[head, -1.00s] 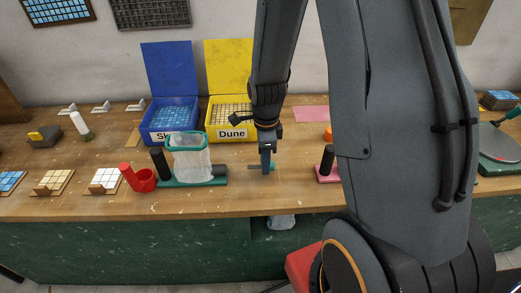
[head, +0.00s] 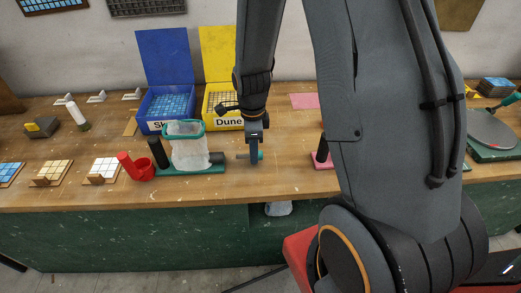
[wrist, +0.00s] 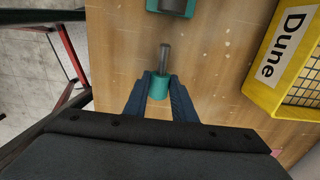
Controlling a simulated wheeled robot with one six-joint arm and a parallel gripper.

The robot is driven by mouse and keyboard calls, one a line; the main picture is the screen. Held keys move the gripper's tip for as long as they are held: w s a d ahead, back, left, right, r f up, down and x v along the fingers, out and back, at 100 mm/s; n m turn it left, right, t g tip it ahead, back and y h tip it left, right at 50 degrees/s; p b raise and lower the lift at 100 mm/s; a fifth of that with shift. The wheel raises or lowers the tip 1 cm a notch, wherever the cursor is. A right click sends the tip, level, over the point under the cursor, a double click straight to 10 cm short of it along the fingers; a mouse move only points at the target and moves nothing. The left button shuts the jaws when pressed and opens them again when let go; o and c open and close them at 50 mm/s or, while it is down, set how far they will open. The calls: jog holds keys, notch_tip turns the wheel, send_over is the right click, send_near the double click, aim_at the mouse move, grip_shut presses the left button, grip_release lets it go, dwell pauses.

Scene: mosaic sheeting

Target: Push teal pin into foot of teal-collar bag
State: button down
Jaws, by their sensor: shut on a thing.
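The teal pin (wrist: 160,86) has a teal head and a grey shaft; in the wrist view its head sits between the fingers and its shaft points up the picture. My gripper (wrist: 161,88) is shut on the pin; it also shows in the head view (head: 254,158), above the bench and right of the bag. The teal-collar bag (head: 188,148) is a translucent bag standing upright with a teal ring at its mouth. It stands on a teal base (head: 178,169) beside a black post. At the base's right end is a dark socket (wrist: 172,5), partly seen in the wrist view. Pin and socket are apart.
A yellow Dune bin (head: 223,121) and a blue bin (head: 158,126) stand open behind. A red holder (head: 140,170) is left of the bag. A pink base with black post (head: 322,154) is at right. Bare bench lies in front of my gripper.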

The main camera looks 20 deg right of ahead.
jog(key=shift+w+a, duration=0.25)
jog(key=shift+a, duration=0.45)
jog(key=shift+w+a, duration=0.2)
jog(key=shift+a, duration=0.45)
jog(key=shift+p, duration=0.5)
dwell(0.8)
jog(key=shift+w+a, duration=0.3)
jog(key=shift+a, duration=0.6)
jog(key=shift+w+a, duration=0.25)
jog(key=shift+a, duration=0.6)
jog(key=shift+w+a, duration=0.3)
jog(key=shift+a, duration=0.6)
jog(key=c, duration=1.4)
grip_release()
jog(key=shift+r, duration=0.1)
jog(key=shift+r+b, duration=1.1)
jog(key=shift+r, duration=2.7)
